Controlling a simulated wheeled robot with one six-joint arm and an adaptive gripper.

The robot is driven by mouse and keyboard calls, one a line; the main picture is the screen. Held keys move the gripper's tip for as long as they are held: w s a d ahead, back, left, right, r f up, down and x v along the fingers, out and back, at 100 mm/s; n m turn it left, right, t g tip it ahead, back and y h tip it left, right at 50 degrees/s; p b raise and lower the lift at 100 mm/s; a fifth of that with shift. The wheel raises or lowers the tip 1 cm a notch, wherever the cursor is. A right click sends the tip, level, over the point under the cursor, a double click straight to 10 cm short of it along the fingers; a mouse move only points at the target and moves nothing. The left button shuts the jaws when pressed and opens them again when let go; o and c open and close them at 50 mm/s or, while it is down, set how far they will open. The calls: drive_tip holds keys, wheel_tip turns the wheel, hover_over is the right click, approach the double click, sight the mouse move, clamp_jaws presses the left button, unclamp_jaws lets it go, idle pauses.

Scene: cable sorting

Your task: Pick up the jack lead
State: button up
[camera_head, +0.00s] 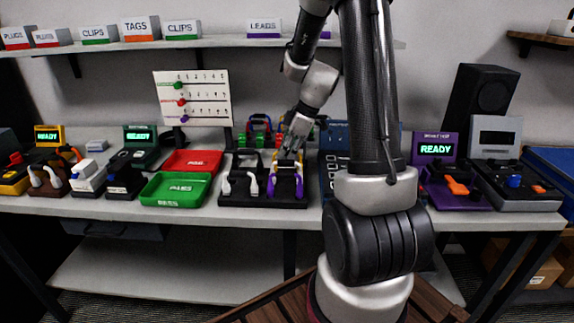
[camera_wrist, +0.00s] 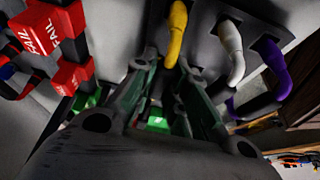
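Several curved lead ends stand in a black rack (camera_head: 262,202) on the table, and I cannot tell by a label which one is the jack lead. In the wrist view a yellow lead end (camera_wrist: 177,32), a white one (camera_wrist: 231,52) and a purple one (camera_wrist: 272,72) show in a row. My gripper (camera_head: 291,150) is over the rack's right part, close to the purple lead ends (camera_head: 299,187). In the wrist view my gripper (camera_wrist: 168,62) has its fingers apart, with the yellow end's lower tip seen near the gap. Contact with it cannot be made out.
Green (camera_head: 176,203) and red (camera_head: 205,151) trays lie left of the rack. A pegboard (camera_head: 168,106) stands behind them. A purple tester (camera_head: 462,197) reads READY at right. Red blocks marked FAIL (camera_wrist: 45,33) show in the wrist view. Cable devices crowd the table's left side.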

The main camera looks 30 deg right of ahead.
clamp_jaws()
wheel_tip(320, 180, up, 13)
idle(0.6)
